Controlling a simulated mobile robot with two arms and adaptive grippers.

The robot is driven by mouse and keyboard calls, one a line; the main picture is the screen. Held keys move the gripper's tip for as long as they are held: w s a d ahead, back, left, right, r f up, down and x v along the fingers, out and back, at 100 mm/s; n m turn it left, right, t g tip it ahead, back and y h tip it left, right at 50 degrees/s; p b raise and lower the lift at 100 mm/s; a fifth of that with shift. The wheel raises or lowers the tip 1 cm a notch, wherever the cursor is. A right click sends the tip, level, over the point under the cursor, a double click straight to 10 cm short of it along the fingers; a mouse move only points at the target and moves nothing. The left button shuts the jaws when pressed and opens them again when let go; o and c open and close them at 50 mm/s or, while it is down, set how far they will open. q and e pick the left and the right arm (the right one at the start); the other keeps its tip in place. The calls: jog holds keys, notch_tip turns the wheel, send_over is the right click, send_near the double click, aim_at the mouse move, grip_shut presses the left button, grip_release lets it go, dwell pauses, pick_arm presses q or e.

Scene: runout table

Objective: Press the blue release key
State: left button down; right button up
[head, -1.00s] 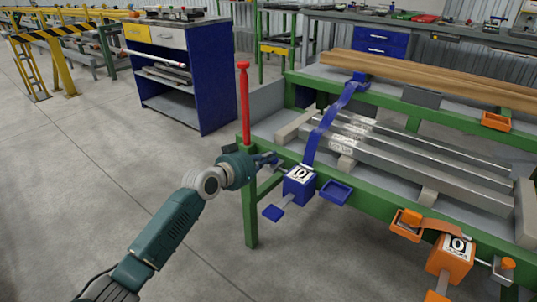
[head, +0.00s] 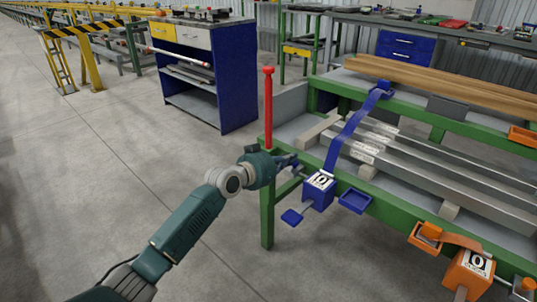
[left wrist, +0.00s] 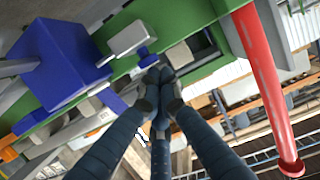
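A blue box (head: 319,190) marked 10 is on the green table's front rail, with a blue paddle (head: 292,217) at its lower left. A blue strap (head: 350,130) runs back from it over grey bars. In the left wrist view, the blue box (left wrist: 58,68) is at left, and a small blue knob (left wrist: 147,58) sits by a grey plate (left wrist: 128,38). I cannot tell for sure which part is the release key. My left gripper (head: 295,160) is left of the box; its fingertips (left wrist: 160,76) are together, empty, near the knob. Contact is unclear. My right gripper is out of view.
A red post (head: 268,110) stands at the table corner, close behind my left gripper. A blue tray (head: 355,201) is right of the box. An orange box (head: 468,275) is at lower right. The floor (head: 100,190) at left is clear.

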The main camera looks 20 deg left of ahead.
pick_arm(q)
notch_tip(320, 180, up, 3)
jog(key=shift+w+f+p, duration=0.1)
jog(key=shift+p, duration=1)
jog(key=p+v, duration=0.1)
jog(key=v, duration=0.9)
jog(key=shift+p, duration=0.3)
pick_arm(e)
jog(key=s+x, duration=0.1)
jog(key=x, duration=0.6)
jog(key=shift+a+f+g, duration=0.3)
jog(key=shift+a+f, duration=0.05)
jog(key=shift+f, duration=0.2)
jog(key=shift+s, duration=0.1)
